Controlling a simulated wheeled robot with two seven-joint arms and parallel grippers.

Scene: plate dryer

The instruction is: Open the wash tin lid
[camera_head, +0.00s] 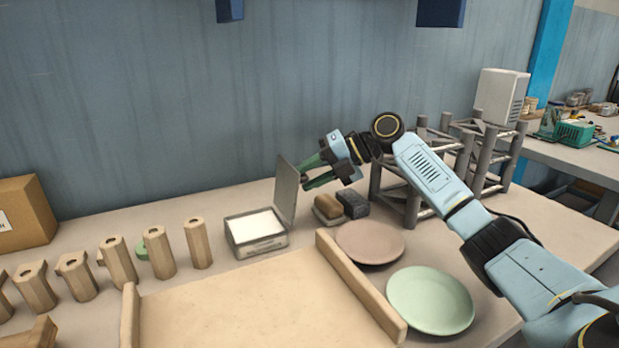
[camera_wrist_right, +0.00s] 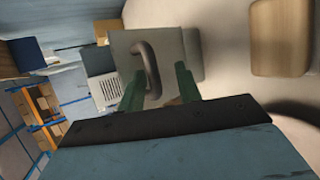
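The wash tin (camera_head: 246,248) is a grey metal box holding something white, standing on the table behind the pale wooden tray. Its grey lid (camera_head: 286,190) stands up, roughly upright, along the tin's right side. My right gripper (camera_head: 305,176) is just right of the lid, with its green fingers pointing left at the lid's outer face. In the right wrist view the lid (camera_wrist_right: 128,45) shows its curved handle (camera_wrist_right: 148,62). The fingers (camera_wrist_right: 160,84) are spread, with the handle's lower end between them; contact cannot be told. My left gripper is not in view.
Several wooden posts (camera_head: 158,252) stand left of the tin. Brown and dark blocks (camera_head: 352,203) lie to its right, near a grey tube rack (camera_head: 412,195). A pinkish plate (camera_head: 370,243) and a green plate (camera_head: 430,300) lie right of the wooden tray (camera_head: 250,305).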

